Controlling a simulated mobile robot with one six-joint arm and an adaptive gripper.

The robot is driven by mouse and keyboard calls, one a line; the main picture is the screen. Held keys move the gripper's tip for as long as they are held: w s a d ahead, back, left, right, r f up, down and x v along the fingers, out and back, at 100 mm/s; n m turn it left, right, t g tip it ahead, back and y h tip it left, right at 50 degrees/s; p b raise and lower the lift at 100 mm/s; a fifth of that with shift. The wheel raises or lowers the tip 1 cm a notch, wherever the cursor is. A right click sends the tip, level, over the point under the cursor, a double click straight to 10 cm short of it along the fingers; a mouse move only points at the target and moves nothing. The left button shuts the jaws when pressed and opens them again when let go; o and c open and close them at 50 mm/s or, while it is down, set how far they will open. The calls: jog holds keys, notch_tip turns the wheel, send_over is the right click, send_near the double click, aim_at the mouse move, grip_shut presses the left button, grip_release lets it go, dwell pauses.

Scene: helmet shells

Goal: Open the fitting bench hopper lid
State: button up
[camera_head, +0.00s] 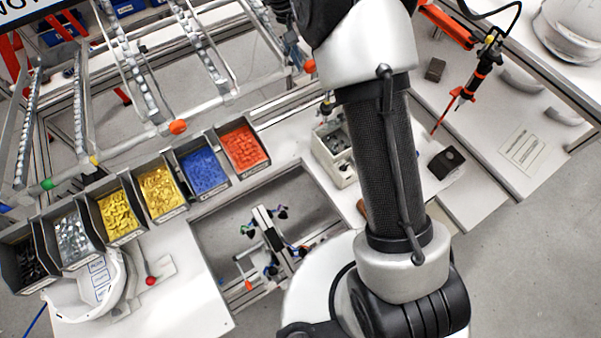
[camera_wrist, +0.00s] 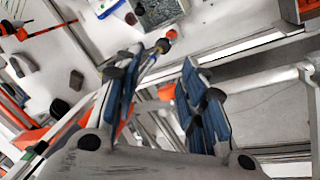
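I cannot pick out a hopper lid for certain in either view. A pale box (camera_head: 322,153) with dark parts inside stands on the bench just left of my arm in the head view; I cannot tell whether it is the hopper. My gripper (camera_wrist: 162,62) shows in the wrist view with its two blue-padded fingers spread apart and nothing between them. It points past a metal frame toward the bench. In the head view my arm covers the middle right, and the gripper cannot be made out there.
A row of open bins holds yellow, blue (camera_head: 203,172) and red parts (camera_head: 243,148). A white helmet shell (camera_head: 88,291) lies at lower left. A bench cutout holds a clamp fixture (camera_head: 270,237). An orange tool (camera_head: 470,88) hangs at right. Metal rails rise behind the bins.

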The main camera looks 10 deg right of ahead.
jog(key=s+a+r, duration=0.2)
jog(key=s+r, duration=0.1)
jog(key=r, duration=0.6)
jog(key=shift+s+a, duration=0.2)
jog(key=shift+s, duration=0.1)
jog(key=shift+r, duration=0.1)
jog(key=shift+c, duration=0.5)
